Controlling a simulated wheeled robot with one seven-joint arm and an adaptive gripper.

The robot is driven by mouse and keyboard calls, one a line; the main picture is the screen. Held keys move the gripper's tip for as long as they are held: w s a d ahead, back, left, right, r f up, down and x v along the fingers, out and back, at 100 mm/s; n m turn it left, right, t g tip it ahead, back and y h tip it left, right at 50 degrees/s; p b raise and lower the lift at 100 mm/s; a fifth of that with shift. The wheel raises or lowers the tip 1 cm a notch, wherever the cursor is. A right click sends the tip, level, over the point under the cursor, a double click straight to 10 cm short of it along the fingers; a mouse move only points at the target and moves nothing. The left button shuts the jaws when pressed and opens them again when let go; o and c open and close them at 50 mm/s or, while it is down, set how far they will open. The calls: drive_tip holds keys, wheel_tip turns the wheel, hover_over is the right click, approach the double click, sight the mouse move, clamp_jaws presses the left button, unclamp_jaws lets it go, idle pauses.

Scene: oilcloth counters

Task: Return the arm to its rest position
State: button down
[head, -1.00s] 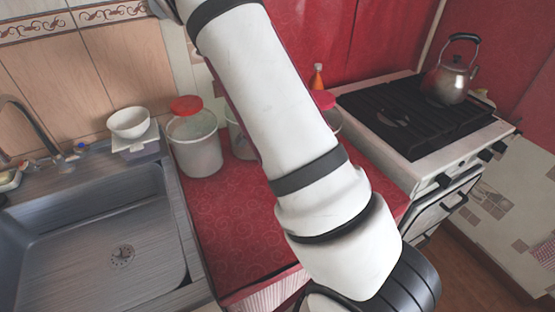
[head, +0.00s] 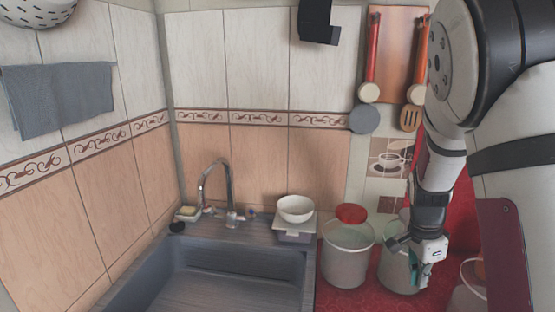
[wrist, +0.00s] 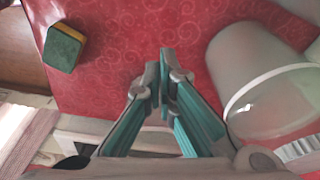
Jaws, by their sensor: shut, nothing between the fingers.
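My gripper (head: 424,274) is at the right in the head view, hanging from my arm in front of a pale canister on the red counter. In the wrist view its two teal-sided fingers (wrist: 165,62) meet at the tips, with nothing between them. My white arm fills the right side of the head view, with its forearm running down to the gripper.
In the wrist view, a green and yellow sponge (wrist: 65,46) lies on the red counter (wrist: 120,25), and a canister (wrist: 235,55) is close on the right. A red-lidded canister (head: 347,262), white bowl (head: 295,209) and sink (head: 215,280) are left of my gripper.

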drive_tip(key=s+a+r+n+t+y, duration=0.2)
drive_tip(key=s+a+r+n, duration=0.75)
drive_tip(key=r, duration=0.35)
drive_tip(key=s+a+r+n+t, duration=0.1)
drive_tip(key=s+a+r+n, duration=0.1)
drive_tip(key=s+n, duration=0.2)
drive_tip(key=s+a+r+n+t, duration=0.1)
drive_tip(key=s+a+r+n, duration=0.2)
drive_tip(key=s, duration=0.7)
drive_tip(key=shift+a+r+n+p, duration=0.2)
drive_tip(key=shift+n+p, duration=0.15)
drive_tip(key=shift+n, duration=0.2)
